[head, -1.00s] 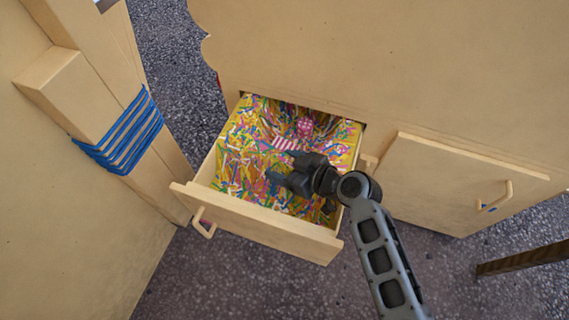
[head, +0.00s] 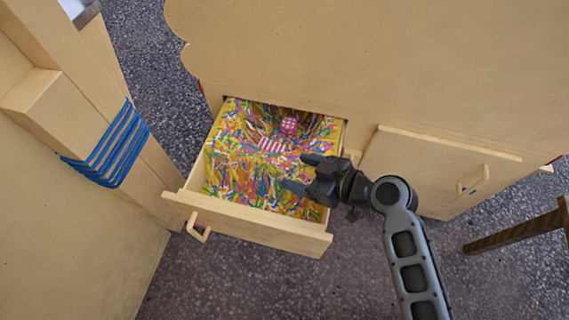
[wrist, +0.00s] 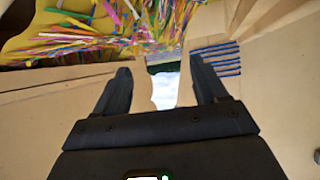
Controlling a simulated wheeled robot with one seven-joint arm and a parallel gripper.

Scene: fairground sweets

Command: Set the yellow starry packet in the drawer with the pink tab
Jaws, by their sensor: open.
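The open drawer (head: 250,222) stands pulled out in the head view, its inside covered with multicoloured strips over yellow. I cannot make out a pink tab on its handle (head: 198,228). I cannot pick out a yellow starry packet among the strips. A pink dotted item (head: 289,126) and a pink-and-white striped item (head: 272,146) lie toward the drawer's back. My gripper (head: 302,172) is open over the drawer's right part. In the wrist view its fingers (wrist: 160,78) stand apart with nothing held between them.
A closed cabinet front (head: 415,165) with a handle bearing a small blue mark (head: 483,173) is to the right. Blue cord (head: 110,147) wraps a wooden post at left. A dark wooden leg (head: 510,232) stands at right. Speckled floor (head: 220,275) is clear in front.

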